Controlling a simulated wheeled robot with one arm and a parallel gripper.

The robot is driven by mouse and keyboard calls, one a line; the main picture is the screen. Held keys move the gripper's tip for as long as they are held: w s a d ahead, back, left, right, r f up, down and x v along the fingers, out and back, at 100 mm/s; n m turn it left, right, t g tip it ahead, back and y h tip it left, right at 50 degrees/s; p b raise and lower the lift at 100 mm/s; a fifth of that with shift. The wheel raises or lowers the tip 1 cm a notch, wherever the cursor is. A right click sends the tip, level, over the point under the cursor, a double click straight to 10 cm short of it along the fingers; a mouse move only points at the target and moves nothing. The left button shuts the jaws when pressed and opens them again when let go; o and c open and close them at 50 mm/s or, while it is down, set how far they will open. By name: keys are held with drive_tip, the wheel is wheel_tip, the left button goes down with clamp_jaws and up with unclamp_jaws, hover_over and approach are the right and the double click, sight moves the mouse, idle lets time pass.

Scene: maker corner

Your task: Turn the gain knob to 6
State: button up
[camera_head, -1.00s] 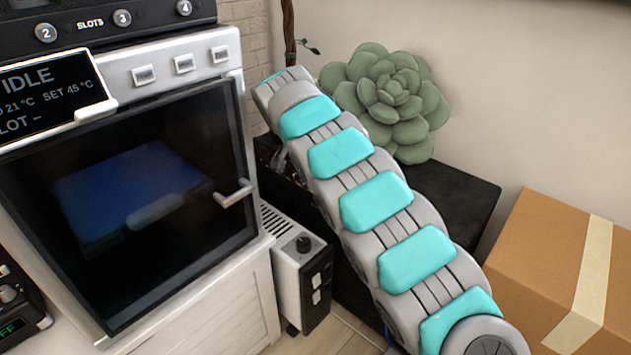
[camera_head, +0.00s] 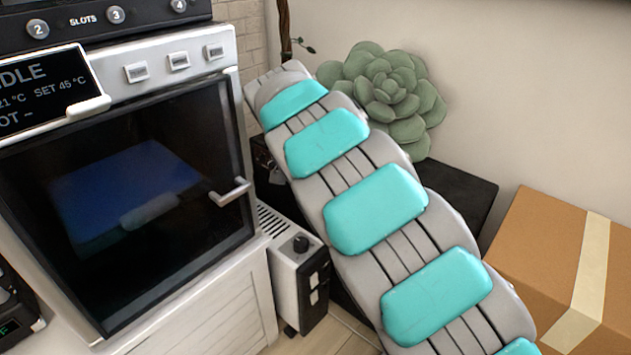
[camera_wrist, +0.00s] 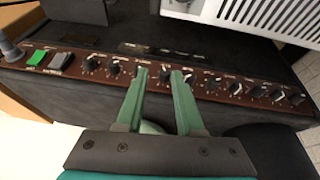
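In the wrist view, a brown control panel (camera_wrist: 122,78) runs across the front of a black amplifier-like box, with a row of dark knobs on it. The labels are too small to read, so I cannot tell which knob is gain. My gripper (camera_wrist: 159,73) is open, its two green fingers pointing at the panel. One dark knob (camera_wrist: 163,77) shows between the fingertips; I cannot tell whether they touch it. Other knobs (camera_wrist: 212,83) lie to both sides. In the head view my arm hides the gripper and panel; part of the black box (camera_head: 462,192) shows.
A green switch (camera_wrist: 38,57) is at the panel's left. In the head view, an oven-like cabinet (camera_head: 225,255) and a small heater (camera_head: 289,262) stand left of my arm. A succulent (camera_head: 385,95) is behind it, and a cardboard box (camera_head: 545,245) is at right.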

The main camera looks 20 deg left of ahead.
drive_tip(key=s+d, duration=0.5)
drive_tip(key=s, duration=0.3)
drive_tip(key=shift+r+b, duration=0.3)
drive_tip(key=shift+r, duration=0.15)
